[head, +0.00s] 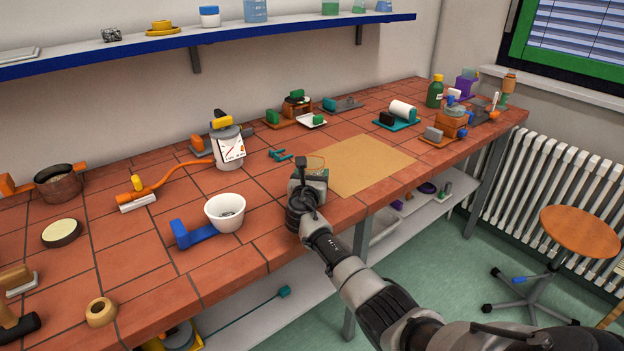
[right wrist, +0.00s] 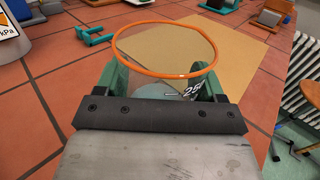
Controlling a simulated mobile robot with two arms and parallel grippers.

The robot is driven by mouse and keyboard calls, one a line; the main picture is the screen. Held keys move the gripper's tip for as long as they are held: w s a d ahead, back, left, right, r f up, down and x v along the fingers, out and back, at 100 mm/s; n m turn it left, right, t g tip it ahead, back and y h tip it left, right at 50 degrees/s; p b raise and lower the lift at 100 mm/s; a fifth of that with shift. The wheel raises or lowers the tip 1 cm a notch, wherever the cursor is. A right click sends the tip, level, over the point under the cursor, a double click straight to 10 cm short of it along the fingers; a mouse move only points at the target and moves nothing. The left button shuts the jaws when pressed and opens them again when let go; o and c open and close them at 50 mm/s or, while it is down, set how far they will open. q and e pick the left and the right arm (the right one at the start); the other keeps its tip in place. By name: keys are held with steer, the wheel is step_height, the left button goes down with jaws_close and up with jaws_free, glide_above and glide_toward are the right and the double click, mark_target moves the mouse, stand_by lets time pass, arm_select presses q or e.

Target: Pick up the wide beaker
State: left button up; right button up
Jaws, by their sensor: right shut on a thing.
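The wide beaker (right wrist: 165,49) is clear glass with an orange rim and a printed marking that reads in part "25". In the right wrist view it stands between the green fingers of my right gripper (right wrist: 168,85), which is shut on it. In the head view the beaker's orange rim (head: 316,163) shows just beyond my right gripper (head: 312,176), at the front edge of the tiled bench. The gripper hides most of the beaker's body. I cannot tell whether its base touches the bench. My left gripper is not in view.
A tan mat (head: 365,165) lies bare just beyond the beaker. A small teal clamp (head: 280,155) lies near the beaker. A blue-edged shelf (head: 210,38) runs above.

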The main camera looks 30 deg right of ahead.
mark_target(314, 159)
steer(key=r, duration=0.3)
steer(key=shift+s+r+p, duration=0.2)
steer(key=shift+r+p, duration=0.15)
steer(key=shift+p, duration=0.05)
steer(key=s+r+p, duration=0.1)
steer(key=s+r, duration=0.2)
steer(key=s, duration=0.2)
steer(key=s+a+r+p, duration=0.1)
steer(key=s+r, duration=0.2)
steer(key=s, duration=0.3)
steer(key=shift+s+a+r, duration=0.15)
